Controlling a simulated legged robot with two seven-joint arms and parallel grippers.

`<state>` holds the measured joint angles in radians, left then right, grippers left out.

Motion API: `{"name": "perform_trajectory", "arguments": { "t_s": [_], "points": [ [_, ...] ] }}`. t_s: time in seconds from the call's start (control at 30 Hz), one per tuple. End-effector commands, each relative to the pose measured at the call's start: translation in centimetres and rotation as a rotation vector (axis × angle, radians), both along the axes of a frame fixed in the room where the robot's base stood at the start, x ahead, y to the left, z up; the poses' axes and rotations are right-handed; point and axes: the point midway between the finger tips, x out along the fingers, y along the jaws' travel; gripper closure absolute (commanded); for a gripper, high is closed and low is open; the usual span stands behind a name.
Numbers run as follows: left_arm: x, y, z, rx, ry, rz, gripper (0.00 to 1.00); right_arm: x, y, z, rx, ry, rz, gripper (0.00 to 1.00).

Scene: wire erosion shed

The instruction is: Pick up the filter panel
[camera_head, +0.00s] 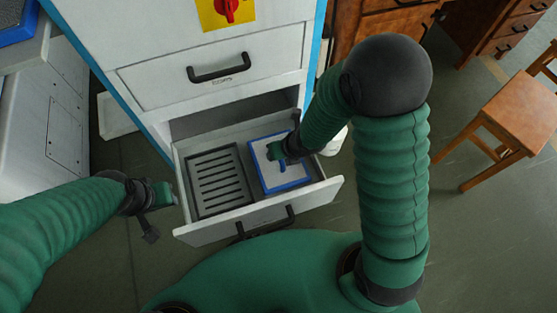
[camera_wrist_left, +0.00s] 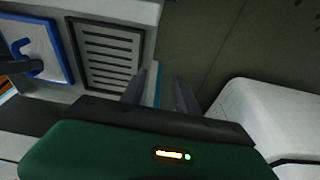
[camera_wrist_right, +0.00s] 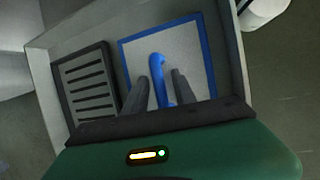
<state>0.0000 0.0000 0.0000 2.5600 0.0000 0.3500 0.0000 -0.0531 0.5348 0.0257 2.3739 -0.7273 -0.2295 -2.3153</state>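The filter panel (camera_head: 267,177) is a pale square plate with a blue frame and a blue handle, lying in the right part of an open drawer (camera_head: 235,228). It also shows in the right wrist view (camera_wrist_right: 198,52), with its handle (camera_wrist_right: 157,65) in the middle. My right gripper (camera_head: 281,155) is over the panel. In the right wrist view its fingers (camera_wrist_right: 160,88) are apart, one on each side of the handle, with no clear grip on it. My left gripper (camera_head: 172,193) is open and empty beside the drawer's left side; its parted fingers (camera_wrist_left: 160,90) show in the left wrist view.
A grey slotted panel (camera_head: 218,182) lies in the drawer's left part. A closed upper drawer (camera_head: 215,85) with a black handle is above. A white cabinet (camera_head: 45,100) stands left. A wooden stool (camera_head: 520,110) stands right.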

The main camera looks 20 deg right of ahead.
Motion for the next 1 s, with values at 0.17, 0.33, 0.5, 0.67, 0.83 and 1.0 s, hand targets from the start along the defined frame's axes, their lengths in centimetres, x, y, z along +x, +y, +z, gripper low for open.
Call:
{"name": "perform_trajectory", "arguments": {
  "t_s": [0.17, 0.33, 0.5, 0.67, 0.83, 1.0],
  "points": [
    [0.0, 0.0, 0.0, 0.0, 0.0, 0.0, 0.63, 0.01, -0.01, 0.01, 0.0, 0.0, 0.0, 0.93],
    [0.0, 0.0, 0.0, 0.0, 0.0, 0.0, 0.63, 0.01, -0.01, 0.02, 0.0, -0.001, 0.0, 1.0],
    [0.0, 0.0, 0.0, 0.0, 0.0, 0.0, 0.63, 0.03, -0.02, 0.04, 0.0, -0.001, 0.0, 1.0],
    [0.0, 0.0, 0.0, 0.0, 0.0, 0.0, 0.63, 0.02, -0.02, 0.05, 0.0, -0.001, 0.0, 1.0],
    [0.0, 0.0, 0.0, 0.0, 0.0, 0.0, 0.63, 0.03, -0.02, 0.05, 0.0, -0.001, 0.0, 1.0],
    [0.0, 0.0, 0.01, 0.0, 0.0, 0.0, 0.63, 0.03, -0.01, 0.05, 0.0, -0.002, 0.0, 1.0]
  ]
}}
